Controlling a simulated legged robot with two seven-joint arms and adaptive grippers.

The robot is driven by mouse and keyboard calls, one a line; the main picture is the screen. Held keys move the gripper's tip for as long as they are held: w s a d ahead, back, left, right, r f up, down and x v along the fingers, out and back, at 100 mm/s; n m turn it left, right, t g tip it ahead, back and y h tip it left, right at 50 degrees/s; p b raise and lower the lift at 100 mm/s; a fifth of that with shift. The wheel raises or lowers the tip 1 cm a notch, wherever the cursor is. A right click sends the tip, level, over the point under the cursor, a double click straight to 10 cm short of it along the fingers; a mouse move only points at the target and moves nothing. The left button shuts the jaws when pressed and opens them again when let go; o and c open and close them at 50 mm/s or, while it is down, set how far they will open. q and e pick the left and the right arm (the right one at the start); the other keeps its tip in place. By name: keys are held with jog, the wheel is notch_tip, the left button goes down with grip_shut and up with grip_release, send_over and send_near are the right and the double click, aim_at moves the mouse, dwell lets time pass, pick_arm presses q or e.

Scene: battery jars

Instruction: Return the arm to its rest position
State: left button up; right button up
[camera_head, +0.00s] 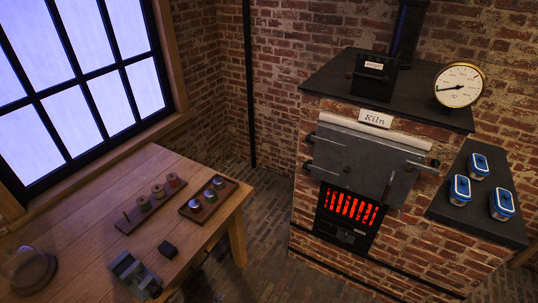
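Neither of my arms nor grippers shows in the head view. Three clear jars with blue-rimmed lids (478,167) stand apart on a dark shelf (450,207) at the right of the kiln. Three small round pieces with coloured tops (208,195) sit in a wooden tray (230,190) on the wooden table (95,225). Several spool-like pieces (158,191) stand on a wooden board (125,222) beside that tray.
A brick kiln (375,165) with a grey door and glowing grate (348,207) stands right of centre, with a round gauge (460,85) on top. Floor shows between table and kiln.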

pick_arm(q)
jog(key=s+a+f+n+g+y, duration=0.35)
jog(key=s+f+n, duration=0.25)
jog(key=s+f, duration=0.35)
jog(key=s+f+n+g, duration=0.2)
jog(key=s+f+n, duration=0.1)
jog(key=s, duration=0.6)
jog(key=s+a+f+n+g+y, duration=0.1)
jog(key=s+f+n+g, duration=0.2)
jog(key=s, duration=0.7)
jog(key=s+f+n+g, duration=0.2)
jog(key=s+f+n, duration=0.2)
jog(key=s+f, duration=0.3)
jog(key=s, duration=0.3)
jog(key=shift+a+g, duration=0.35)
jog(key=shift+a, duration=0.05)
pick_arm(e)
jog(key=shift+w+a+r, duration=0.1)
jog(key=shift+a+r, duration=0.05)
jog(key=shift+a, duration=0.2)
pick_arm(q)
jog(key=shift+d, duration=0.1)
pick_arm(e)
jog(key=shift+w+a, duration=0.1)
jog(key=shift+w, duration=0.05)
pick_arm(q)
jog(key=shift+s, duration=0.1)
pick_arm(e)
jog(key=shift+w+a, duration=0.45)
jog(key=shift+w, duration=0.25)
